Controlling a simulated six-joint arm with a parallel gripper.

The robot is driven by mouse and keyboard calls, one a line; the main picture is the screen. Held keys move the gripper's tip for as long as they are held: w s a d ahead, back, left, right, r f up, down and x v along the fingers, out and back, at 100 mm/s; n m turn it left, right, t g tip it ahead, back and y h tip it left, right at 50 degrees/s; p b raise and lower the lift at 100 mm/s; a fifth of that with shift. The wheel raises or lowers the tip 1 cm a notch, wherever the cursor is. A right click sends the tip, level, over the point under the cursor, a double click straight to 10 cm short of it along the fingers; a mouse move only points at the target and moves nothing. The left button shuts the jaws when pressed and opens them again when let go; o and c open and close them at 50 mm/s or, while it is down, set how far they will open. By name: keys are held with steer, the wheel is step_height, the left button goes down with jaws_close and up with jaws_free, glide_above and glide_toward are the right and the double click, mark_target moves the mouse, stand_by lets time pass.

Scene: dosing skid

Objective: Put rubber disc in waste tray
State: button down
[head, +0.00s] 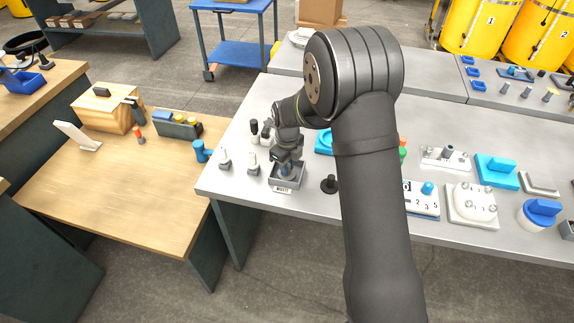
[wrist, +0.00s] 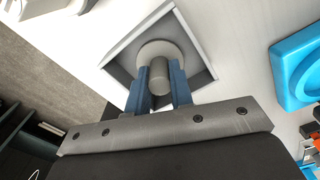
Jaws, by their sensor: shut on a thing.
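The waste tray (head: 300,180) is a small square grey open box with a label on its front, near the left front edge of the grey bench. In the wrist view its wall (wrist: 205,52) frames the space beyond my fingers. My gripper (head: 286,166) points down over the tray. In the wrist view my gripper's blue fingers (wrist: 159,78) are shut on the upright knob of a round grey rubber disc (wrist: 150,48). The disc lies within the tray outline; I cannot tell if it touches the floor. In the head view the gripper hides the disc.
Grey-based fittings (head: 253,166) stand left of the tray, and a black knobbed piece (head: 329,184) stands right of it. A blue dish (head: 323,142) is behind, also in the wrist view (wrist: 296,68). My arm covers the bench middle. A wooden table (head: 120,190) is at left.

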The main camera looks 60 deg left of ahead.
steer(key=c, duration=1.3)
jaws_free()
steer(key=shift+f, duration=0.1)
step_height(320, 180, up, 12)
steer(key=shift+r, duration=0.15)
step_height(320, 180, down, 12)
steer(key=shift+f, duration=0.25)
steer(key=shift+r, duration=2.2)
